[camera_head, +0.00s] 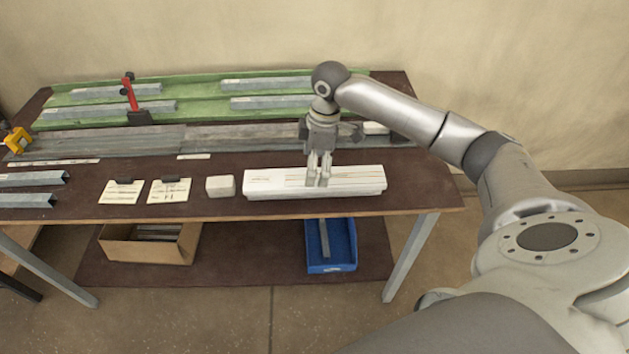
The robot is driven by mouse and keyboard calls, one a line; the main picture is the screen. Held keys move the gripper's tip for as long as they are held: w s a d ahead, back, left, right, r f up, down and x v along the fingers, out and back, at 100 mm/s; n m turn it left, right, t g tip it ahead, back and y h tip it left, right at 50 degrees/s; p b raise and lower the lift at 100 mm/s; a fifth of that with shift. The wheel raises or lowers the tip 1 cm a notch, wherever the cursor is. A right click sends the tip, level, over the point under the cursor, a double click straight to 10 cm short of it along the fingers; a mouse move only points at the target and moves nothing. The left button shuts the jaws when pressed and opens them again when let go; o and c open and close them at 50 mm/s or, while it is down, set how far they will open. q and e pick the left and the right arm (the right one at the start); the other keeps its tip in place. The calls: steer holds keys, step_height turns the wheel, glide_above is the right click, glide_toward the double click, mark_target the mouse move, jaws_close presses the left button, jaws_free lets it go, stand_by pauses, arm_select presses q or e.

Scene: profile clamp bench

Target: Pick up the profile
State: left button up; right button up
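My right gripper (318,180) points down at the middle of a long white block or box (357,181) near the table's front edge. Its fingertips are close together at the top of the block; whether anything is between them is too small to tell. Several grey metal profiles are in view. Some lie on the green rack (205,92) at the back, such as one profile (270,102) at its right. Two more, an upper profile (30,179) and a lower profile (25,200), lie at the left front. My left gripper is not in view.
A red clamp (130,94) stands at the rack and a yellow tool (17,140) at the left edge. Two paper cards and a small white block (220,186) lie left of the long one. A cardboard box (150,247) and blue bin (331,266) are below.

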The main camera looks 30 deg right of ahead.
step_height(320, 180, down, 5)
steer(key=shift+w+f+p, duration=0.1)
steer(key=shift+p, duration=0.6)
steer(key=c, duration=0.8)
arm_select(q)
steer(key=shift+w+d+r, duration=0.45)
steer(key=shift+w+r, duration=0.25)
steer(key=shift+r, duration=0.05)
arm_select(e)
steer(key=c, duration=0.6)
steer(key=shift+w, duration=0.1)
steer(key=shift+c, duration=0.2)
